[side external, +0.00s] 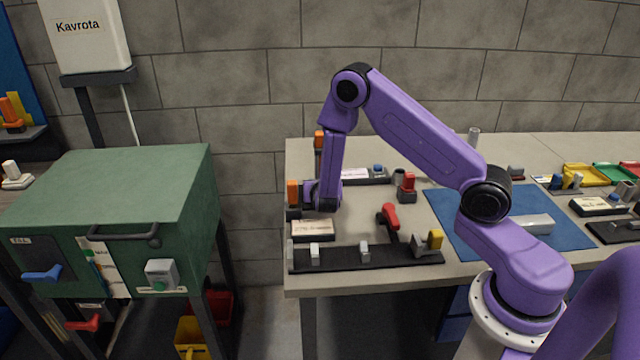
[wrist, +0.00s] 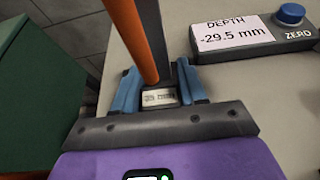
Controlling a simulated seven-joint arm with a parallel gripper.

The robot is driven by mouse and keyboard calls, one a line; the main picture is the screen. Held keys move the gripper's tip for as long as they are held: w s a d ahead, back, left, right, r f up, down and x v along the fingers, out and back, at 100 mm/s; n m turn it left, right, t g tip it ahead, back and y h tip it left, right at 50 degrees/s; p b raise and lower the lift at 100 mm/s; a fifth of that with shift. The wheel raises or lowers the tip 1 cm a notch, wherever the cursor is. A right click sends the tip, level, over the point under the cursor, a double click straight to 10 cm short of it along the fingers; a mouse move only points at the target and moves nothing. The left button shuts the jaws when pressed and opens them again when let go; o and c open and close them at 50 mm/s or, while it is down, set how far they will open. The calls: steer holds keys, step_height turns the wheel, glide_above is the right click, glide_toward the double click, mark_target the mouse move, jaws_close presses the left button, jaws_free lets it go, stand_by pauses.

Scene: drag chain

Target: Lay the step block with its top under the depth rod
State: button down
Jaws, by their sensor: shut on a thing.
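My gripper (wrist: 158,92) has its blue fingers closed on the two sides of a small pale metal block with a printed label (wrist: 158,98), which I take for the step block. The label is too small to read surely. An orange bar (wrist: 135,38) beside a dark post crosses the wrist view just in front of the block; whether they touch I cannot tell. A depth readout (wrist: 238,36) at upper right shows -29.5 mm. In the side view my gripper (side external: 310,193) is low at the bench's left end, by an orange upright part (side external: 293,192); the block and rod tip are not clear there.
A labelled box (side external: 313,230) and a long black rail (side external: 350,258) lie in front of my gripper. A red-handled tool (side external: 389,215) and a red-topped block (side external: 407,186) stand to the right. A blue mat (side external: 445,215) lies further right. A green cabinet (side external: 100,210) stands left of the bench.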

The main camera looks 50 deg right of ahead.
steer(key=shift+f, duration=0.15)
steer(key=c, duration=0.5)
jaws_free()
steer(key=shift+c, duration=0.2)
steer(key=shift+r, duration=0.3)
steer(key=s+a, duration=0.4)
steer(key=a, duration=0.1)
steer(key=shift+s+r, duration=0.3)
steer(key=r, duration=0.1)
steer(key=s+a+r, duration=0.1)
steer(key=r, duration=0.1)
steer(key=shift+s+a+r, duration=0.15)
steer(key=shift+s, duration=0.1)
step_height(320, 180, up, 15)
steer(key=s+d, duration=0.3)
steer(key=d, duration=1.2)
steer(key=shift+s+d+r, duration=0.15)
steer(key=shift+s+r, duration=0.05)
steer(key=shift+r, duration=0.1)
